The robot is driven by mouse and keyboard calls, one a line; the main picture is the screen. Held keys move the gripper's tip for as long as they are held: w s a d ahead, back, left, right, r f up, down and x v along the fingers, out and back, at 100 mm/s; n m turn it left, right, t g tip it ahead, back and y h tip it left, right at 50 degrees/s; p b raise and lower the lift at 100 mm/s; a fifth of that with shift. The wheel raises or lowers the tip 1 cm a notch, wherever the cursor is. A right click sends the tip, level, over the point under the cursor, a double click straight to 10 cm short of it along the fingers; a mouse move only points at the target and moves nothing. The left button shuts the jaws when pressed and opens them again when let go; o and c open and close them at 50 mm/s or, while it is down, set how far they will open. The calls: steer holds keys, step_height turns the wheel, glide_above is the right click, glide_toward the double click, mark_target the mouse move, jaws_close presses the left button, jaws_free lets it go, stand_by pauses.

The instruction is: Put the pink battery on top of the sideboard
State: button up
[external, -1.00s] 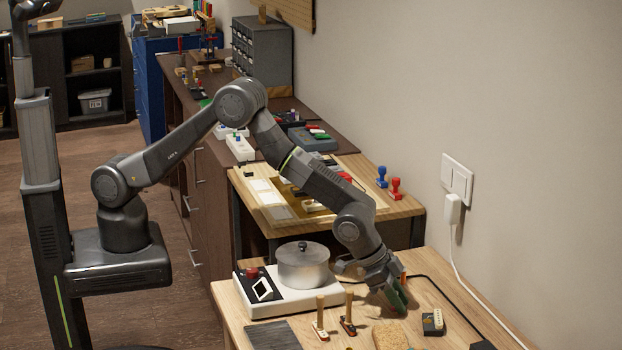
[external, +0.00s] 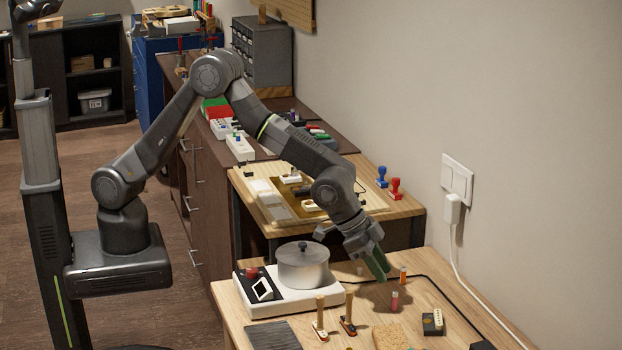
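The pink battery (external: 394,301) stands upright on the wooden table (external: 445,283) in front, to the right of the pot. My gripper (external: 382,270) is above and slightly left of it, apart from it, with its green fingers pointing down. The fingers are seen almost edge-on, so the gap between them is unclear; I see nothing held. The sideboard (external: 212,205) is the long dark brown cabinet with drawers behind, along the wall. Part of its top is hidden by my arm.
An orange battery (external: 403,275) stands close behind the pink one. A metal pot (external: 303,266) sits on a white hotplate device (external: 283,301). White power strips (external: 239,147) and other items crowd the sideboard top.

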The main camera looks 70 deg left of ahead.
mark_target(394, 310)
steer(key=shift+o, duration=0.5)
steer(key=shift+v, duration=1.6)
steer(key=w+d+f+m+g, duration=0.1)
steer(key=f, duration=0.2)
steer(key=w+d+f+m+g+p, duration=0.1)
steer(key=w+f+m, duration=0.1)
steer(key=f, duration=0.1)
steer(key=w+d+f+m+g, duration=0.1)
steer(key=f+m, duration=0.1)
steer(key=f, duration=0.2)
steer(key=shift+w+d+p, duration=0.1)
steer(key=shift+w+p, duration=0.2)
steer(key=shift+p, duration=0.1)
jaws_close()
